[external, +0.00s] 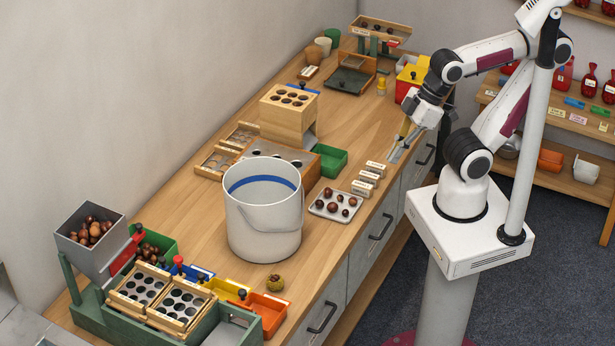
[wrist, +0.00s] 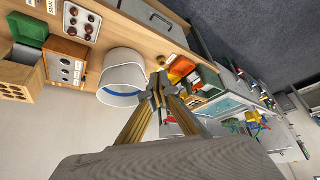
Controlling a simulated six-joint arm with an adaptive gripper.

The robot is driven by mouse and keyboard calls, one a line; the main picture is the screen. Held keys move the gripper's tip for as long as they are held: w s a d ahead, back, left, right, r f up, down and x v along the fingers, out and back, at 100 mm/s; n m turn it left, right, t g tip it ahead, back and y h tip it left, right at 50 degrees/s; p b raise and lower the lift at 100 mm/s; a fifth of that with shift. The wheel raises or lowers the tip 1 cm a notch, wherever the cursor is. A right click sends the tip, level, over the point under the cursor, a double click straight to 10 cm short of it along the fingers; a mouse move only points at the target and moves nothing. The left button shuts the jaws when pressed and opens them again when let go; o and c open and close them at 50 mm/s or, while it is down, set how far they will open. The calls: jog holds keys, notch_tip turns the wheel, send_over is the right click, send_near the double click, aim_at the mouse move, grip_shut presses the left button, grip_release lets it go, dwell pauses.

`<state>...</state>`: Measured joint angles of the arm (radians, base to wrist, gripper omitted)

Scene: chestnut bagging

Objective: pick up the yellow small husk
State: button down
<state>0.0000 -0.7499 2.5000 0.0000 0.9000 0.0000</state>
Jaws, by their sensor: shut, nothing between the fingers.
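A small yellowish-green husk with a brown top (external: 275,283) sits on the wooden counter, in front of the white bucket and beside the orange tray. In the wrist view, a small dark husk-like shape (wrist: 162,59) shows just beyond my fingertips, too small to be sure of. My gripper (external: 396,157) is at the counter's right edge, up and far right of the husk, near the small labelled blocks. In the wrist view, my gripper (wrist: 160,82) has its fingertips together with nothing held.
A white bucket (external: 263,222) stands mid-counter between my gripper and the husk's side. A grey tray of chestnuts (external: 333,211) lies right of it. Yellow (external: 228,286) and orange (external: 270,304) trays and a green sorting rack (external: 100,312) are near the husk.

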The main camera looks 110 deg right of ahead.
dwell(0.3)
jog(key=c, duration=1.4)
grip_release()
jog(key=shift+o, duration=0.2)
jog(key=shift+w, duration=0.1)
